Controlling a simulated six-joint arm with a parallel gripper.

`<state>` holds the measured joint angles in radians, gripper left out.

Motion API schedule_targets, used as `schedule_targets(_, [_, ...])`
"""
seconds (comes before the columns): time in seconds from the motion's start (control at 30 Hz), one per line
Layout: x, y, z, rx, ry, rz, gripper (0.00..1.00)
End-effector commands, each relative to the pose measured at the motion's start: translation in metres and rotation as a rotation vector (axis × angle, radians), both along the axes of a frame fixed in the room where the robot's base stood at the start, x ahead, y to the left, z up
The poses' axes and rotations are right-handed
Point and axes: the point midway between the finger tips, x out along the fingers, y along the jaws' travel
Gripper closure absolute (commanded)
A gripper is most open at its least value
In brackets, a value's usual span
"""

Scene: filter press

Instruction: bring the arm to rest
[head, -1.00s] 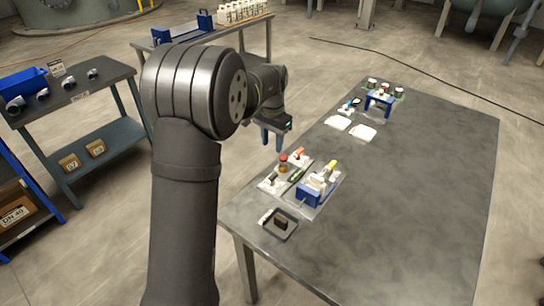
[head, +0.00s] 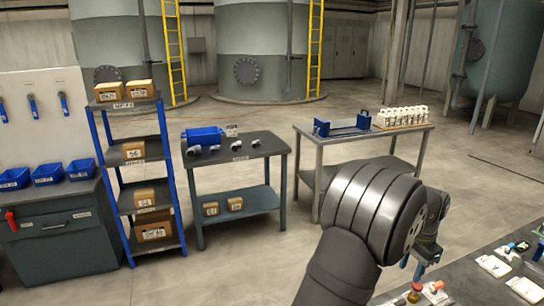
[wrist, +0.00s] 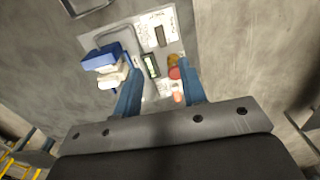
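My gripper (head: 415,268) hangs at the lower right of the head view, near the edge of the work table (head: 455,284). In the wrist view my gripper (wrist: 160,74) shows two blue fingers spread apart with nothing held between them. Below and beyond the fingers lies a light mat (wrist: 98,41) on the table, bearing a blue block-like holder (wrist: 101,58), a white part (wrist: 112,76) and a red-topped item (wrist: 174,73). These stand clear of the fingers as far as I can tell. Much of the table is outside the head view.
A grey cart (head: 268,147) with a blue bin stands left of my arm. A table (head: 345,146) with white bottles stands behind it. A blue shelf with boxes (head: 154,233) is farther left. White pads (head: 493,266) lie on the work table. Open floor lies beyond.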

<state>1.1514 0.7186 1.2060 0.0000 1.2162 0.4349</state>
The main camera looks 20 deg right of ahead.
Motion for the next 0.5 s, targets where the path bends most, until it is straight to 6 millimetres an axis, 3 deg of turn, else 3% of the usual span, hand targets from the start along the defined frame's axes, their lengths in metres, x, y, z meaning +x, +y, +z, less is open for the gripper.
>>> schedule_targets(0.5, [0.000, 0.001, -0.104, 0.004, 0.002, 0.001, 0.62])
